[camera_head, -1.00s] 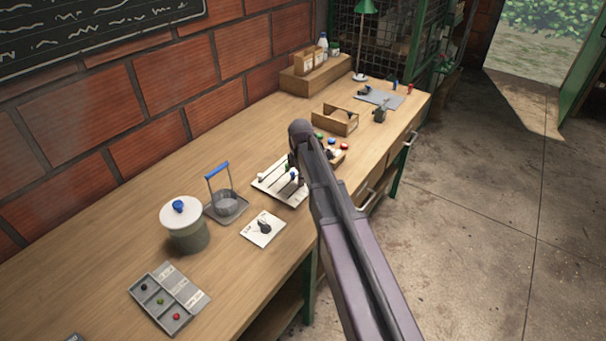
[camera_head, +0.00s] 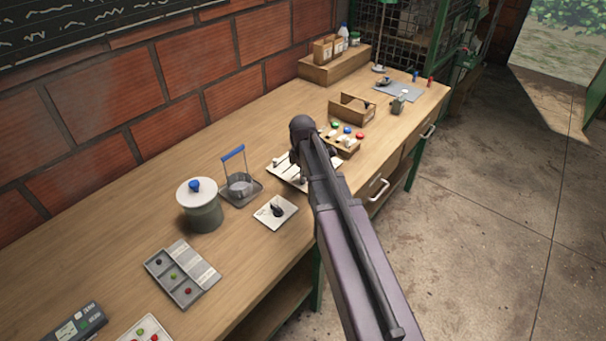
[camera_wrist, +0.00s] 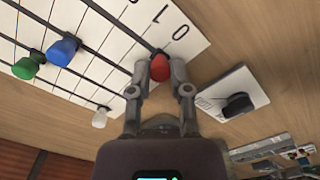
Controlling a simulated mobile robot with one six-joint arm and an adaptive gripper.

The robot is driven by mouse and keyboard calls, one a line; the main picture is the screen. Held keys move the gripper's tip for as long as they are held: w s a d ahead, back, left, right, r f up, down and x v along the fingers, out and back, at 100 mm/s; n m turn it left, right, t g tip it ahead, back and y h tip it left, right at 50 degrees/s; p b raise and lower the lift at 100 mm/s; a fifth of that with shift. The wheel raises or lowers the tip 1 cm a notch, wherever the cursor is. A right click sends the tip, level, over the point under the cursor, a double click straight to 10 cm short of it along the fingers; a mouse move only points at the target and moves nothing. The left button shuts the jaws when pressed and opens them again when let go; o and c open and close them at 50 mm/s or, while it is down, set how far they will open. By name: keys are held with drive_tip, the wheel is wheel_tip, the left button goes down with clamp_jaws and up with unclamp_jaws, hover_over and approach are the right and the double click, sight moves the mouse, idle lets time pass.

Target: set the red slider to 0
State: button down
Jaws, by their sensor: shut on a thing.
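The white slider panel (camera_head: 282,168) lies on the bench, largely covered by my arm in the head view. In the wrist view the panel (camera_wrist: 192,42) shows dark slots, scale lines and printed 1 and 0 near one edge. The red slider (camera_wrist: 160,67) has its knob at the edge of the panel on the side with the 0. My gripper (camera_wrist: 162,74) is shut on the red knob, one finger on each side. A blue knob (camera_wrist: 62,51), a green knob (camera_wrist: 28,66) and a white knob (camera_wrist: 100,117) sit on other slots. My fingertips are hidden in the head view.
A white plate with a black knob (camera_head: 276,211) lies close beside the panel. A lidded pot (camera_head: 203,215) and a basket with a blue handle (camera_head: 240,190) stand to the left.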

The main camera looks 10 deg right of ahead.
drive_tip(key=shift+s+a, duration=0.1)
drive_tip(key=shift+a, duration=0.15)
drive_tip(key=c, duration=0.5)
unclamp_jaws()
drive_tip(key=shift+c, duration=0.2)
drive_tip(key=shift+d, duration=0.15)
drive_tip(key=shift+r, duration=0.1)
